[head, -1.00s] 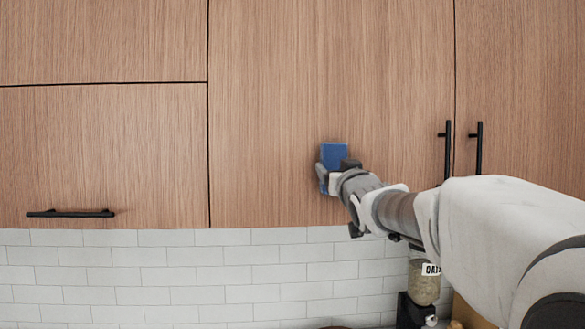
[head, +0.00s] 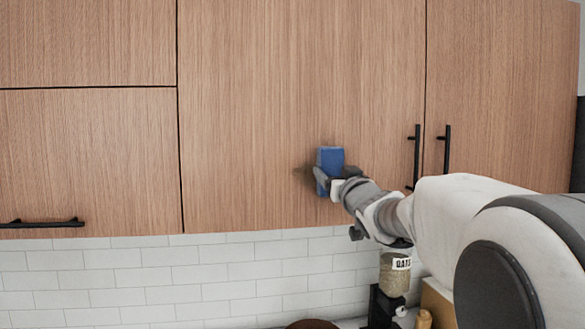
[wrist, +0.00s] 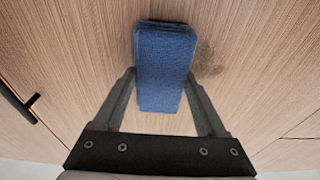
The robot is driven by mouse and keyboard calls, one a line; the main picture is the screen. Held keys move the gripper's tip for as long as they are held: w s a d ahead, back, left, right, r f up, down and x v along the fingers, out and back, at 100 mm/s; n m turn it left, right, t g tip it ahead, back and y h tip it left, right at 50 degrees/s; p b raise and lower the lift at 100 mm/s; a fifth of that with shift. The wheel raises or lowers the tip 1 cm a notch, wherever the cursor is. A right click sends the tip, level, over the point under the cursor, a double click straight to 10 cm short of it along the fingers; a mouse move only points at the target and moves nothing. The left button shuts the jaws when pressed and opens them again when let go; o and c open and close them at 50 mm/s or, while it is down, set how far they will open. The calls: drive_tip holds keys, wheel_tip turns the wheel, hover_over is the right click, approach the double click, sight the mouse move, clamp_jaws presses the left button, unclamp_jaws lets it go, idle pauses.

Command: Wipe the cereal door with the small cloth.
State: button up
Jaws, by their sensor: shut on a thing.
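A small folded blue cloth (head: 329,160) is in my gripper (head: 325,182), against or very close to the lower part of the wide wooden cabinet door (head: 290,80). In the wrist view the cloth (wrist: 165,65) lies between the two fingers of my gripper (wrist: 162,85), with its far end toward the door (wrist: 250,70). A dark smudge (wrist: 209,58) shows on the door just right of the cloth in the wrist view. In the head view a faint dark mark (head: 300,171) shows on the door just left of the cloth. Whether the cloth touches the door is hard to tell.
Black bar handles (head: 416,155) stand right of the cloth. Other cabinet doors lie left (head: 85,150) and right (head: 500,90). Below is a white tiled wall (head: 200,280). A jar labelled oats (head: 394,278) stands under the cabinets, below my arm.

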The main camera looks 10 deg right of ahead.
drive_tip(key=shift+f+b, duration=0.15)
drive_tip(key=shift+b, duration=0.5)
drive_tip(key=a+b, duration=0.4)
drive_tip(key=shift+a, duration=0.2)
drive_tip(key=shift+a+b, duration=0.7)
drive_tip(key=shift+b, duration=0.1)
drive_tip(key=a+b, duration=0.1)
drive_tip(key=b, duration=0.2)
drive_tip(key=shift+a, duration=0.3)
drive_tip(key=a+b, duration=0.1)
drive_tip(key=b, duration=0.2)
drive_tip(key=shift+a+b, duration=0.1)
drive_tip(key=shift+b, duration=0.25)
drive_tip(key=shift+a+b, duration=0.35)
drive_tip(key=shift+b, duration=0.35)
